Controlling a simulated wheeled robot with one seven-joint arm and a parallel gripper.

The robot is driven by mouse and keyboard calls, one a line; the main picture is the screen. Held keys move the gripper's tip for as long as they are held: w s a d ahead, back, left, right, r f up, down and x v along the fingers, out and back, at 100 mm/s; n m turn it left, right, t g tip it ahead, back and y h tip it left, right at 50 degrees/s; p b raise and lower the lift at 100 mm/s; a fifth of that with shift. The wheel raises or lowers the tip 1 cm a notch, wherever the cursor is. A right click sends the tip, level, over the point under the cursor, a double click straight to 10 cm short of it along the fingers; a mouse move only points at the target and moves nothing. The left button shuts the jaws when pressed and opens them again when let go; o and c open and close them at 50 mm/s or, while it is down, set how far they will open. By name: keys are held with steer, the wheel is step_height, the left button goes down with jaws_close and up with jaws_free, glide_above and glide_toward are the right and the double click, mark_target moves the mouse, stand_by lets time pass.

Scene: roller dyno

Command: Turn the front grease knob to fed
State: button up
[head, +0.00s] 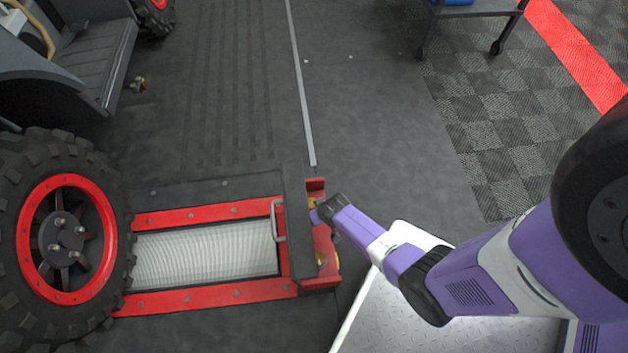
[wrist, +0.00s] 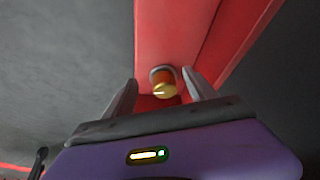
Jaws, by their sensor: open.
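A brass-and-orange knob (wrist: 164,84) sticks out of a red housing (wrist: 178,30) in the wrist view. My gripper (wrist: 158,82) is open, with one grey finger on each side of the knob. A gap shows on both sides, and I cannot tell how deep the knob sits between the fingers. In the head view my gripper (head: 316,215) is at the red end housing (head: 325,240) of the roller, largely hiding the knob there. Which setting the knob points to is too small to read.
A roller (head: 205,255) in a red frame (head: 210,302) lies in the floor, with a handle (head: 277,222) at its end. A vehicle's knobbly tyre (head: 20,290) stands at the left. A wheeled cart (head: 465,12) is at the back.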

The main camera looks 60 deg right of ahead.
mark_target(311, 203)
steer(key=s+a, duration=0.1)
steer(key=s, duration=0.1)
steer(key=s+a+p, duration=0.1)
steer(key=s+a, duration=0.2)
steer(key=s, duration=0.2)
steer(key=shift+s+a+p, duration=0.1)
steer(key=shift+a+p, duration=0.1)
steer(key=shift+p, duration=0.1)
